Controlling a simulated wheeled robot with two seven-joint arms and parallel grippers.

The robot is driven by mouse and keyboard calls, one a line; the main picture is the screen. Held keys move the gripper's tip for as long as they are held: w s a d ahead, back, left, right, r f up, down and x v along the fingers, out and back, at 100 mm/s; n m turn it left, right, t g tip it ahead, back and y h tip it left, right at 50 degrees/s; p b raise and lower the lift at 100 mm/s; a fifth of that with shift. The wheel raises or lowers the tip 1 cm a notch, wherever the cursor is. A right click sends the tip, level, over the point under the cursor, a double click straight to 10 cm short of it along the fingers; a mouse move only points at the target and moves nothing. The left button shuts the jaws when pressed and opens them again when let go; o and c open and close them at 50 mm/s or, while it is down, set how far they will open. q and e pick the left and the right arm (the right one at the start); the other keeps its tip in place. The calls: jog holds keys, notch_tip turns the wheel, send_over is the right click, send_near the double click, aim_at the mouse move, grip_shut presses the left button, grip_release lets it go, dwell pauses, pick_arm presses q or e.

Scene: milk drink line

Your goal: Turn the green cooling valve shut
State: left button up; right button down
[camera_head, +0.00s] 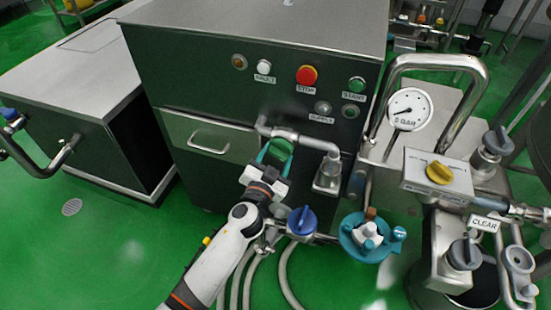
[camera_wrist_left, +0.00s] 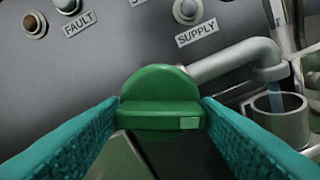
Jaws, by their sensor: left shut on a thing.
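The green cooling valve (camera_head: 281,147) is a round knob with a raised grip bar, on the front of the dark machine beside a grey pipe. It fills the middle of the left wrist view (camera_wrist_left: 160,103), with its bar lying level there. My left gripper (camera_head: 268,158) has its teal fingers on both ends of the bar and is shut on it. In the left wrist view the fingers (camera_wrist_left: 160,118) touch or nearly touch the bar's two ends. My right gripper is not in view.
A grey pipe (camera_head: 300,139) runs from near the valve to a metal cup (camera_head: 328,176). A blue valve (camera_head: 301,221) sits just below right of my left gripper, and a teal fitting (camera_head: 366,237) is further right. Panel buttons, including red STOP (camera_head: 307,76), are above.

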pick_arm(q)
jog(key=m, duration=1)
jog(key=shift+m, duration=1.4)
jog(key=o, duration=0.9)
jog(key=shift+s, duration=0.1)
jog(key=v, duration=1.2)
jog(key=shift+b, duration=0.4)
